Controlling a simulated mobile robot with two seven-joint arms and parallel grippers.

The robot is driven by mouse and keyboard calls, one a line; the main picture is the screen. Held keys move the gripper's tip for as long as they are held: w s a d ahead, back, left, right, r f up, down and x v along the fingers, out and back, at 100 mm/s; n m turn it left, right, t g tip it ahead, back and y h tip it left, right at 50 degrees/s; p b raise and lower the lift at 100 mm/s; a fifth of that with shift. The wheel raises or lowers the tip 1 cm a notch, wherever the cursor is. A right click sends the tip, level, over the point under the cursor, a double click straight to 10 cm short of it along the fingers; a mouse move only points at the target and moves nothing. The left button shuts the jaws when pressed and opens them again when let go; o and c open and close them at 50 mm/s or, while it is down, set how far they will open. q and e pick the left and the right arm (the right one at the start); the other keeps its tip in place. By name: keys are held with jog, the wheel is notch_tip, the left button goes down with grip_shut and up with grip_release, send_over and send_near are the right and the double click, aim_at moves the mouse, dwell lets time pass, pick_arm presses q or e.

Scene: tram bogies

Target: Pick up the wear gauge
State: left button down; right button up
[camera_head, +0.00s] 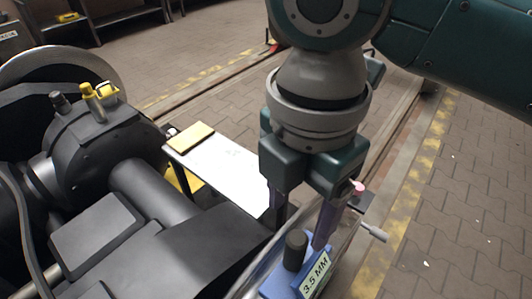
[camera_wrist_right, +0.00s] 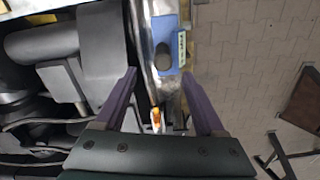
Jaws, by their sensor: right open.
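The wear gauge (camera_head: 275,286) appears to be the blue block with an upright black knob (camera_head: 295,249) and a white label reading "3.5 MM" (camera_head: 314,276). It sits at the bottom middle of the head view, partly cut off by the frame edge. In the right wrist view the gauge (camera_wrist_right: 162,30) shows beyond the fingertips, near the top middle. My right gripper (camera_head: 298,228) is open and empty, its purple fingers pointing down close to the knob. In the wrist view its fingertips (camera_wrist_right: 160,73) stand either side of the line to the gauge. My left gripper is out of view.
Dark bogie parts (camera_head: 100,230) fill the left side. A pale shelf (camera_head: 222,168) with a yellow block (camera_head: 190,137) lies behind the gripper. A metal handle (camera_head: 372,231) sticks out right of the gauge. The paved floor (camera_head: 460,200) at right is largely clear.

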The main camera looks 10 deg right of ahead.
aim_at(298, 238)
jog(key=shift+s+f, duration=0.1)
jog(key=shift+f, duration=0.85)
jog(key=f, duration=0.1)
jog(key=f+b, duration=0.1)
jog(key=f, duration=0.1)
jog(key=f+b, duration=0.1)
jog(key=f, duration=0.1)
jog(key=shift+s+d, duration=0.1)
jog(key=shift+d, duration=0.15)
jog(key=shift+c, duration=0.4)
jog(key=c, duration=0.3)
grip_shut()
